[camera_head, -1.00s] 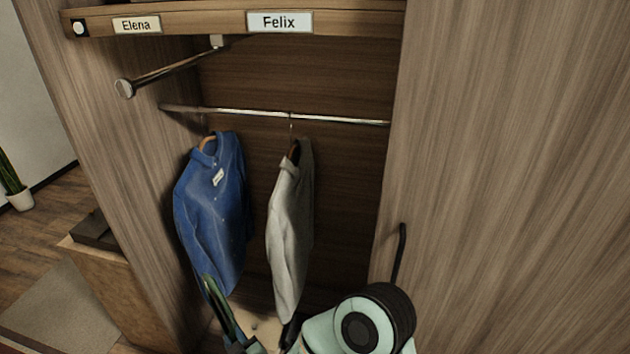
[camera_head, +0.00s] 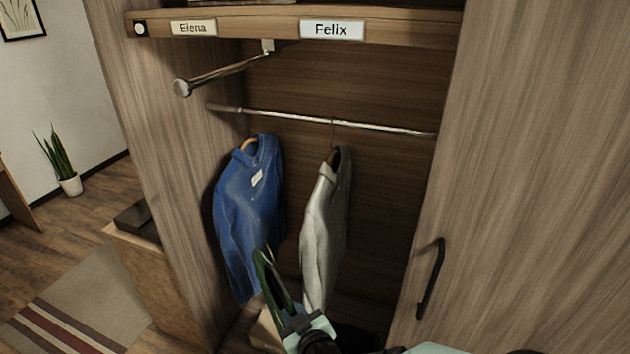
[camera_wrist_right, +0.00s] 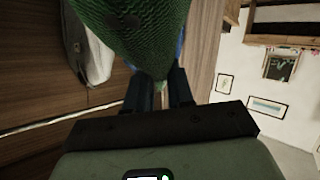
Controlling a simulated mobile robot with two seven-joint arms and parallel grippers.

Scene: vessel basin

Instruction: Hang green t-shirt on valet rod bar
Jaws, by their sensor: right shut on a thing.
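The valet rod bar (camera_head: 228,73) sticks out below the shelf at the upper left of the closet and ends in a round knob; nothing hangs on it. My right gripper (camera_head: 287,312) is low in front of the closet, well below the rod. It is shut on the green t-shirt (camera_head: 265,272), which shows as a narrow, nearly edge-on strip in front of the blue shirt's lower part. In the right wrist view, the green knit cloth (camera_wrist_right: 145,35) fills the top middle above the fingers (camera_wrist_right: 160,90). The hanger's hook cannot be made out. My left gripper is out of view.
A blue shirt (camera_head: 245,195) and a light grey shirt (camera_head: 322,230) hang from the inner rail (camera_head: 345,124). The shelf carries the labels Elena (camera_head: 193,28) and Felix (camera_head: 332,30). A closet door with a dark handle (camera_head: 431,278) is at right. Space around the valet rod is clear.

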